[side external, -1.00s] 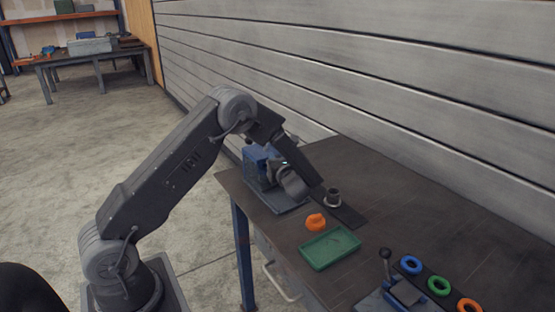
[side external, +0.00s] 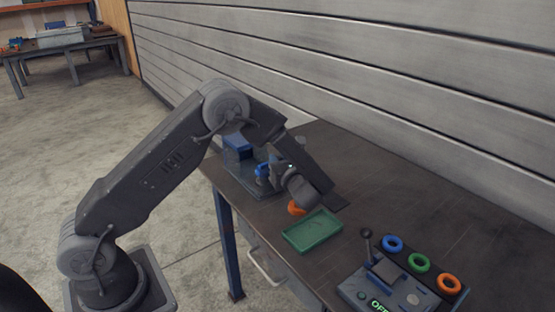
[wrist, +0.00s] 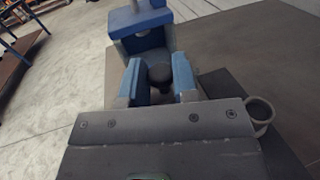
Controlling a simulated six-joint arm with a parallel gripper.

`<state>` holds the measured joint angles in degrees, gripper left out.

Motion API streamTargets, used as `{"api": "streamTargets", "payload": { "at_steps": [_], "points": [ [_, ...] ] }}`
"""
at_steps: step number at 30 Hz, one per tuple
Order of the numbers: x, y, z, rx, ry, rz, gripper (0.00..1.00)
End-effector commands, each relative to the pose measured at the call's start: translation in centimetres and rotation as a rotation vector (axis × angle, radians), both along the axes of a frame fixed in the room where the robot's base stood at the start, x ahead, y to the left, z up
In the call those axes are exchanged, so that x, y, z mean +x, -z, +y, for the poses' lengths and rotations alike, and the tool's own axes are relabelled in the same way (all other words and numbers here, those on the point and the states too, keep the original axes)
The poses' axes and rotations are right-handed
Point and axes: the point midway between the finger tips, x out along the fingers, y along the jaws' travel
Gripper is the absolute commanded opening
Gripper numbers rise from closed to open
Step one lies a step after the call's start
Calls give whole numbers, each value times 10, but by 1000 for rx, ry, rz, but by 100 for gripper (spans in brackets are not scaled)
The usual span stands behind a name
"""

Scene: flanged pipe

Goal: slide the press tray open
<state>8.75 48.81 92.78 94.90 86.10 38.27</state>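The blue press (side external: 238,150) stands at the left end of the bench, with my gripper (side external: 263,172) low in front of it. In the wrist view the press (wrist: 140,25) is straight ahead. The two blue fingers of my gripper (wrist: 160,82) stand on either side of a dark round knob (wrist: 160,72) in front of the press. The knob nearly fills the gap between them, but I cannot tell whether the fingers press on it. My wrist hides part of the press front in the side view, and I cannot make out the tray itself.
A green tray (side external: 312,231) and a partly covered orange piece (side external: 297,208) lie right of my wrist. A lever box (side external: 385,285) and blue, green and orange rings (side external: 419,262) are at the front right. A grey ring (wrist: 260,109) shows beside my gripper.

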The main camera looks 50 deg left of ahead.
Motion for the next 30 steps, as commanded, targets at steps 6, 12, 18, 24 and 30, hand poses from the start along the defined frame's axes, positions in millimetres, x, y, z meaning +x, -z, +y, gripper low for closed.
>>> {"api": "streamTargets", "payload": {
  "at_steps": [6,12,18,24,30],
  "points": [
    [0,0,1,0,-1,0,37],
    [-1,0,-3,0,1,0,37],
    [-8,0,-32,0,4,0,37],
    [-20,0,-77,0,4,0,37],
    [-30,0,-113,0,2,0,37]
  ]
}}
